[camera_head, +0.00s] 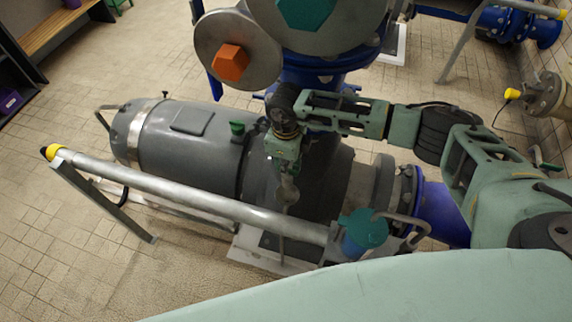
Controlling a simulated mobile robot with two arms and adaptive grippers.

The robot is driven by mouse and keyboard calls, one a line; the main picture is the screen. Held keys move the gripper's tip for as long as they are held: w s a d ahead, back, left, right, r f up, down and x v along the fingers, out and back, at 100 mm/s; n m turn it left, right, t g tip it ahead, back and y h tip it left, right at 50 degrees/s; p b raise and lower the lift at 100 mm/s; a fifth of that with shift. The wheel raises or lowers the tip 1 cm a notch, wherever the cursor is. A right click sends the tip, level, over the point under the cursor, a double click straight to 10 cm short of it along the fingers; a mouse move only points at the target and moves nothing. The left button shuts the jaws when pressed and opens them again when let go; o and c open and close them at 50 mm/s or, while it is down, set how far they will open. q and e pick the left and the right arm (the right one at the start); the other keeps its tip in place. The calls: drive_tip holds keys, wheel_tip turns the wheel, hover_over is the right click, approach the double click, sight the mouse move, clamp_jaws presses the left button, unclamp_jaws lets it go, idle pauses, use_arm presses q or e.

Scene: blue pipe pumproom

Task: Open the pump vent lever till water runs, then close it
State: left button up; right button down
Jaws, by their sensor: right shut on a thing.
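The dark grey pump (190,145) lies along the middle of the floor, behind a slanted metal rail. My right arm reaches in from the right and bends down over the pump. My right gripper (287,190) points down at the pump's near side and is shut on a small part there, which appears to be the vent lever. The fingers hide most of that part, so its angle cannot be told. A thin pale vertical line (283,240) runs down below the fingertips; I cannot tell whether it is water or a thin pipe. My left gripper is not in view.
The metal rail (190,196) with a yellow end crosses in front of the pump. A teal-capped blue fitting (362,232) stands near its right end. Large round flanges with an orange hexagon (230,62) hang above. Tiled floor (60,240) is clear at left.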

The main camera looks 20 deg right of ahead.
drive_tip(key=c, duration=1.8)
unclamp_jaws()
drive_tip(key=shift+c, duration=0.2)
drive_tip(key=shift+r, duration=0.15)
wheel_tip(320, 180, up, 7)
drive_tip(key=shift+r, duration=0.15)
